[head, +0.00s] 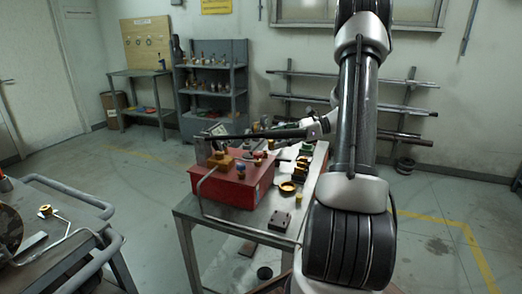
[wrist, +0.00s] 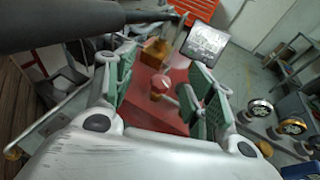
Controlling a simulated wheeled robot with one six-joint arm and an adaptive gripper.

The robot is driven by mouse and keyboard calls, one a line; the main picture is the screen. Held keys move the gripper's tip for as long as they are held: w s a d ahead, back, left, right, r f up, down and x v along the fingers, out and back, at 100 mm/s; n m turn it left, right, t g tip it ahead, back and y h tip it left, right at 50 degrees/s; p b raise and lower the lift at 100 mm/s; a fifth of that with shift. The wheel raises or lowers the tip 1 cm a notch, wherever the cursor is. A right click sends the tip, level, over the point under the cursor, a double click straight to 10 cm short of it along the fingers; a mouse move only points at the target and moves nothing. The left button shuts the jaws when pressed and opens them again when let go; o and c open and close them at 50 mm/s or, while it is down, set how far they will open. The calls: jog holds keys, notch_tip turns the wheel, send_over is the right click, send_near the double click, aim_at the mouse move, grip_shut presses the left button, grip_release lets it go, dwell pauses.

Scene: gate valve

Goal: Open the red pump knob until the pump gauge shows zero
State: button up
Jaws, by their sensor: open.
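The red pump (head: 230,185) is a red box on the metal table, with a brass-coloured block (head: 220,160) and a long black lever on top. In the wrist view the red knob (wrist: 160,83) stands on a brass stem on the pump's red top (wrist: 140,112). My gripper (wrist: 162,74) is open, its green-padded fingers on either side of the knob with gaps visible. Contact is not visible. The square pale gauge (wrist: 203,43) is beyond the right finger, and its reading is too small to tell. In the head view the gripper is small and partly hidden near the pump.
The black lever (wrist: 90,25) crosses the upper left of the wrist view, close to the left finger. The table (head: 205,212) also carries a brass ring (head: 288,187) and a small dark block (head: 279,221). A cart (head: 75,208) stands at left. Open floor lies behind it.

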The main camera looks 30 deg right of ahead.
aim_at(259, 152)
jog(key=shift+m+h, duration=0.4)
jog(key=shift+h, duration=0.4)
jog(key=w+a+f, duration=0.1)
jog(key=f, duration=0.1)
jog(key=w+a+f, duration=0.3)
jog(key=f, duration=0.1)
jog(key=shift+w+a+f, duration=0.25)
jog(key=shift+w+a, duration=0.05)
jog(key=shift+a, duration=0.1)
jog(key=c, duration=1)
